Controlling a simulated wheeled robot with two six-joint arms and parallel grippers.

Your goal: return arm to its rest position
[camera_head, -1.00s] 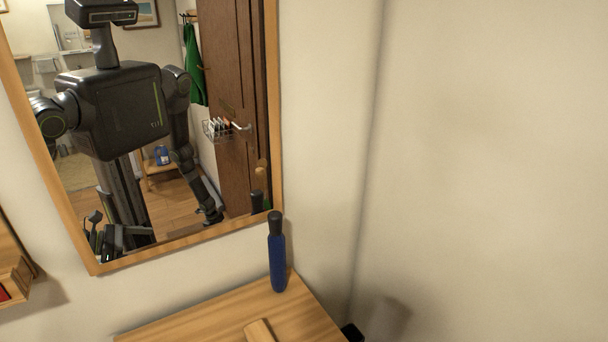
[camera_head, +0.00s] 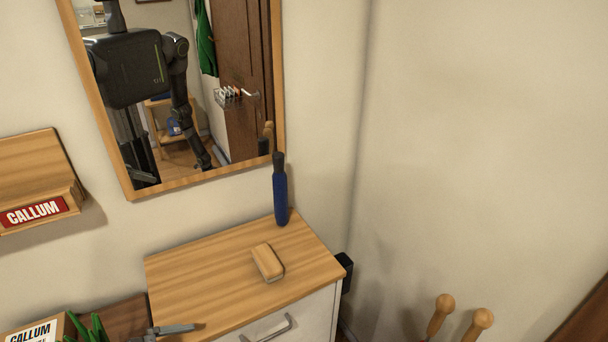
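The wall mirror (camera_head: 278,80) holds a reflection of my dark body, with one arm hanging down on the right side of the glass. The hand end of that reflected arm is too small to tell whether it is open or shut. My other arm is cut off by the mirror's left side.
A wooden-topped cabinet (camera_head: 200,275) bears a blue bottle-like object (camera_head: 280,195) and a wooden block-like brush (camera_head: 268,262). A shelf with a red CALLUM label (camera_head: 34,212) is at left. Wooden knobs (camera_head: 445,302) stand lower right.

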